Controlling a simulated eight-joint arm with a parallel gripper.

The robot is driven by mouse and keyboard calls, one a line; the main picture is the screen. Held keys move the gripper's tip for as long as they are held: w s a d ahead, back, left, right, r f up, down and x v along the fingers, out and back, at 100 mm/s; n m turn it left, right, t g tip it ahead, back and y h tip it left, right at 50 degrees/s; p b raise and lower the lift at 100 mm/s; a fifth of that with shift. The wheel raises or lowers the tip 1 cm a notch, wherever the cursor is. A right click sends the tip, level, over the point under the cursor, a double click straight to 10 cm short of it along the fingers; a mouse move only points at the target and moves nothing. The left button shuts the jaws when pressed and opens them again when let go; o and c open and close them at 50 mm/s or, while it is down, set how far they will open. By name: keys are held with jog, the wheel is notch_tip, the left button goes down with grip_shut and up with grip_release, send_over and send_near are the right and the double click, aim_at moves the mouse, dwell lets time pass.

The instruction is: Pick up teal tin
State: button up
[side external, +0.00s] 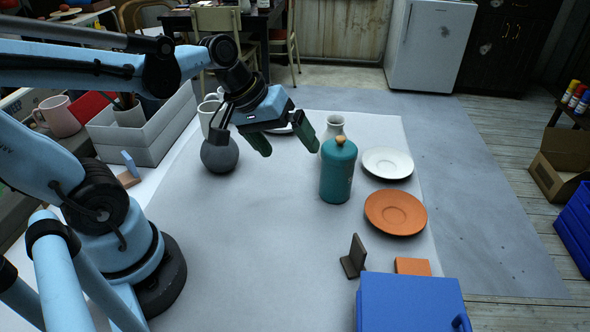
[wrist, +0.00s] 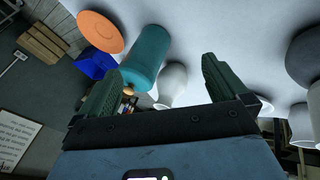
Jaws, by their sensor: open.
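The teal tin (side external: 338,175) stands upright on the white table, a tall cylinder with a rounded shoulder and a tan knob on top. In the wrist view the teal tin (wrist: 147,55) shows beyond the left finger. My gripper (side external: 288,144) is open and empty, above the table and to the left of the tin, its fingers apart from it. In the wrist view both green fingers of my gripper (wrist: 160,85) are spread wide with nothing between them.
A white vase (side external: 333,125) stands just behind the tin. A white saucer (side external: 388,163) and an orange saucer (side external: 395,212) lie to its right. A dark round pot (side external: 220,155) stands at left. A dark bookend (side external: 354,257) and a blue case (side external: 410,303) are in front. The table's middle is clear.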

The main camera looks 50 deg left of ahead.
jog(key=w+n+g+h, duration=0.1)
jog(key=w+n+h, duration=0.4)
jog(key=n, duration=0.3)
jog(key=n+h, duration=0.5)
jog(key=n, duration=0.3)
send_near(346, 155)
jog(key=w+d+f, duration=0.3)
jog(key=shift+w+f, duration=0.1)
jog(key=shift+f, duration=0.05)
jog(key=shift+x, duration=2.55)
jog(key=shift+f, duration=0.1)
jog(key=c, duration=1.4)
